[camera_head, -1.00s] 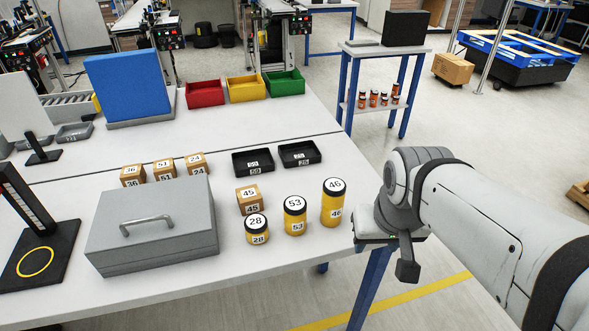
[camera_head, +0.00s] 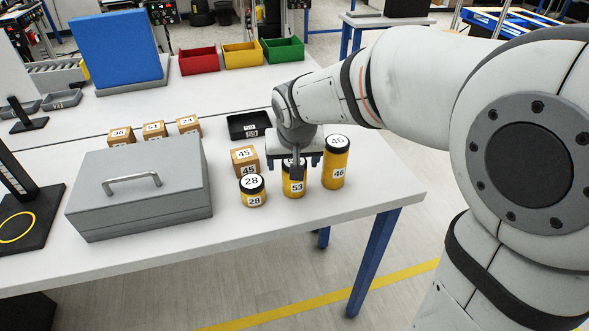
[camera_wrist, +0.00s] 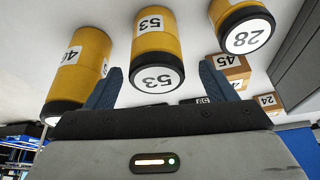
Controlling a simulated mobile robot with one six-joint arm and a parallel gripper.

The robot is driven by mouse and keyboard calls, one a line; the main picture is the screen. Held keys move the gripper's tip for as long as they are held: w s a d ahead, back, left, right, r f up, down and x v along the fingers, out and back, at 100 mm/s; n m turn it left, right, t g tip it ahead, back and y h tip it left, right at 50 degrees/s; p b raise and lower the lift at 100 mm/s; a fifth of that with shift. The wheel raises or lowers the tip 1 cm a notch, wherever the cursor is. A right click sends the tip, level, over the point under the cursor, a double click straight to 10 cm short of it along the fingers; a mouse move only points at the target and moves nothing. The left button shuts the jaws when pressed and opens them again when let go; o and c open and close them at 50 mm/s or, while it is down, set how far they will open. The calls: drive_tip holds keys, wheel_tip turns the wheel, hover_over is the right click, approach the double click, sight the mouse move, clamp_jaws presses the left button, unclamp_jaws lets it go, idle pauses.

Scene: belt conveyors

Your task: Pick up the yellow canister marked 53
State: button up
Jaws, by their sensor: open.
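The yellow canister marked 53 (camera_head: 293,187) stands upright on the white table between two other canisters. Its black lid is largely hidden behind my gripper (camera_head: 294,170) in the head view. In the wrist view, canister 53 (camera_wrist: 159,50) appears upside down, its lid toward my gripper (camera_wrist: 158,90). The two blue-grey fingers are open, one on each side of the lid in the picture. I cannot tell how far down they reach around it. Canister 46 (camera_head: 335,165) stands to the right, taller. Canister 28 (camera_head: 252,190) stands to the left, shorter.
A box marked 45 (camera_head: 244,160) stands close behind canister 28. A grey case (camera_head: 140,195) lies to the left. A black tray (camera_head: 249,125) is behind my gripper. Red (camera_head: 198,62), yellow and green bins stand farther back. The table's front edge is clear.

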drive_tip(key=x, duration=0.3)
drive_tip(key=shift+d+f, duration=0.15)
drive_tip(key=shift+f, duration=0.05)
drive_tip(key=c, duration=1.2)
